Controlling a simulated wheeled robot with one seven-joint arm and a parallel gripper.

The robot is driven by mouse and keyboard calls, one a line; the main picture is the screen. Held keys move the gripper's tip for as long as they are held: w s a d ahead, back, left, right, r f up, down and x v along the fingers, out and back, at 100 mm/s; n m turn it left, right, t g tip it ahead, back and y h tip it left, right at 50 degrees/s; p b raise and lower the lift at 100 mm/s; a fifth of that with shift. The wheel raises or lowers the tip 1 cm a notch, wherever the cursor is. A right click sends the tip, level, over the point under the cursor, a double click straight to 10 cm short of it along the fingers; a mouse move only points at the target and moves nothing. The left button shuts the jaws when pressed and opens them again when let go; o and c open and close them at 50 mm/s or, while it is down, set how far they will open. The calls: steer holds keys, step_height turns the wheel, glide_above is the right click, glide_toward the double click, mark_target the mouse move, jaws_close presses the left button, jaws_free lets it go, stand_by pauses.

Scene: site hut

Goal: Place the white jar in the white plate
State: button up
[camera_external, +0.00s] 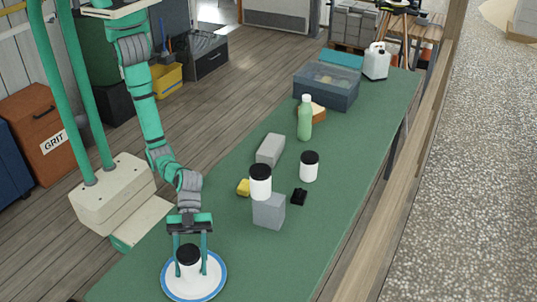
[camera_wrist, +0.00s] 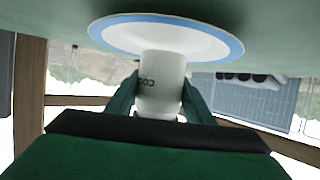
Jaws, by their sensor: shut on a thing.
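A white jar with a black lid (camera_external: 188,255) is upright between the two fingers of my gripper (camera_external: 190,268), which is shut on it. The white plate with a blue rim (camera_external: 209,289) lies near the front end of the green table, directly under the jar. In the wrist view the white jar (camera_wrist: 161,80) sits between the fingers (camera_wrist: 160,100), with dark lettering on its side. Its far end is against or very close to the middle of the plate (camera_wrist: 110,33); I cannot tell whether it touches.
A yellow item (camera_external: 243,187), black item (camera_external: 299,197), grey box (camera_external: 270,149), green bottle (camera_external: 305,122) and blue bin (camera_external: 325,92) lie farther back.

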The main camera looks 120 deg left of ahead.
steer(key=shift+f, duration=0.65)
steer(key=shift+f, duration=0.1)
steer(key=o, duration=1.3)
steer(key=shift+f, duration=0.1)
steer(key=shift+s+a+r, duration=0.15)
steer(key=shift+a+r, duration=0.05)
steer(key=shift+r, duration=0.05)
steer(key=v, duration=1.1)
steer(key=shift+s+a+r, duration=0.1)
steer(key=shift+a+r, duration=0.05)
steer(key=shift+a, duration=0.05)
